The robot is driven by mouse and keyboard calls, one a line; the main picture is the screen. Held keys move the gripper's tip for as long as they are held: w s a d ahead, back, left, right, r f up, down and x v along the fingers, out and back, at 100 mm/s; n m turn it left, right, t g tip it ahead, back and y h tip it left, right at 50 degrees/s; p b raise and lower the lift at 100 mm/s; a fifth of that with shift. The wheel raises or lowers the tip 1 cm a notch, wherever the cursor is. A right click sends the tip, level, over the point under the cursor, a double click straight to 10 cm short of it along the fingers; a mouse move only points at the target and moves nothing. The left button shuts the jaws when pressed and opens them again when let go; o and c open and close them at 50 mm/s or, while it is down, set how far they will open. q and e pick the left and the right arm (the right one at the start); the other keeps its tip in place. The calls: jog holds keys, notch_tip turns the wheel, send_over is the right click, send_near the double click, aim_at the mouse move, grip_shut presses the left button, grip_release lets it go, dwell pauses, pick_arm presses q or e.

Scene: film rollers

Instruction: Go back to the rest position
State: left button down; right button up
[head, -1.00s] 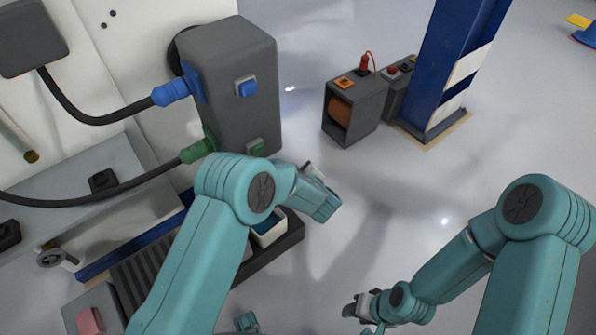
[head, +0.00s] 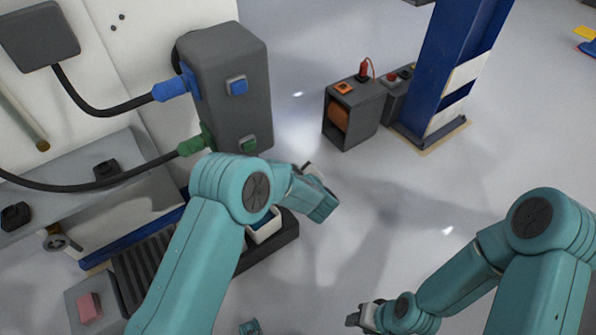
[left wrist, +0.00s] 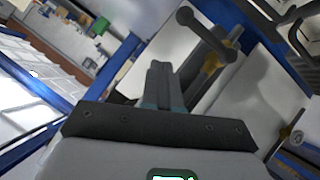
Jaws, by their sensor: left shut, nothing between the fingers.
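My left arm (head: 205,245) reaches in from the lower left and bends at its elbow, with its forearm pointing right above the floor. Its fingertips are not clear in the head view. In the left wrist view my left gripper (left wrist: 161,70) has its two fingers together, with nothing between them. My right arm (head: 540,260) comes in from the lower right. My right gripper (head: 362,316) is small at the bottom edge, over bare floor, and its finger gap cannot be made out. No held object shows.
A grey box (head: 225,90) with blue and green plugs stands at the machine, left. A white bin (head: 265,229) sits partly behind my left arm. A grey cabinet (head: 355,115) stands near a blue post (head: 445,70).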

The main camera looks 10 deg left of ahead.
jog(key=shift+s+d, duration=0.2)
jog(key=shift+d, duration=0.15)
jog(key=shift+r, duration=0.1)
dwell(0.3)
